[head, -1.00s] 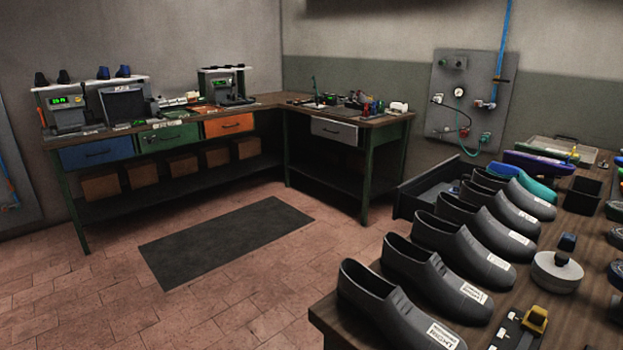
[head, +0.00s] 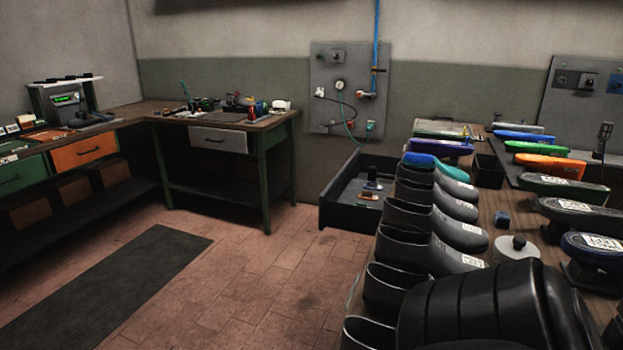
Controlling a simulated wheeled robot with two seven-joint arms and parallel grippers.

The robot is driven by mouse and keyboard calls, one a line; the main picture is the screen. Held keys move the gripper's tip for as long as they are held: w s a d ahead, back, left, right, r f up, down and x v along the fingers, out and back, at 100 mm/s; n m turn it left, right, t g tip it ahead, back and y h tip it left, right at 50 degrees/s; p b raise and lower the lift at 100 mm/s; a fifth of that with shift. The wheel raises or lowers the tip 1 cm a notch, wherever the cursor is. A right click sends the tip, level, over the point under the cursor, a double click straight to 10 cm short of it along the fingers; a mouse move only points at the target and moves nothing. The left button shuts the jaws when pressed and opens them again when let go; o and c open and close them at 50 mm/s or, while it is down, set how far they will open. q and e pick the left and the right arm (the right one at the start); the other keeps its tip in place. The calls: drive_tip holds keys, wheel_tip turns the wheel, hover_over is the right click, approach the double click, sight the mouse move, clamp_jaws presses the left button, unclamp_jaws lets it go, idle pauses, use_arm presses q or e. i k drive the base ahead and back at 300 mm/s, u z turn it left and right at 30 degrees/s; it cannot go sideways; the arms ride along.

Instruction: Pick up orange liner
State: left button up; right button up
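An orange liner (head: 551,165) lies toward the right end of the long wooden table, in a row of coloured liners. A black ribbed arm part of mine fills the lower right of the head view, well in front of the orange liner. Neither gripper shows, so what they hold cannot be seen.
Several dark shoes (head: 440,238) line the table's left edge, with a teal liner (head: 435,160) at their far end. A white disc with a dark knob (head: 517,247) stands between shoes and liners. An open black drawer (head: 345,205) juts out left.

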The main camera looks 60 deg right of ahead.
sight(365, 196)
drive_tip(key=i, duration=2.55)
drive_tip(key=z, duration=3.2)
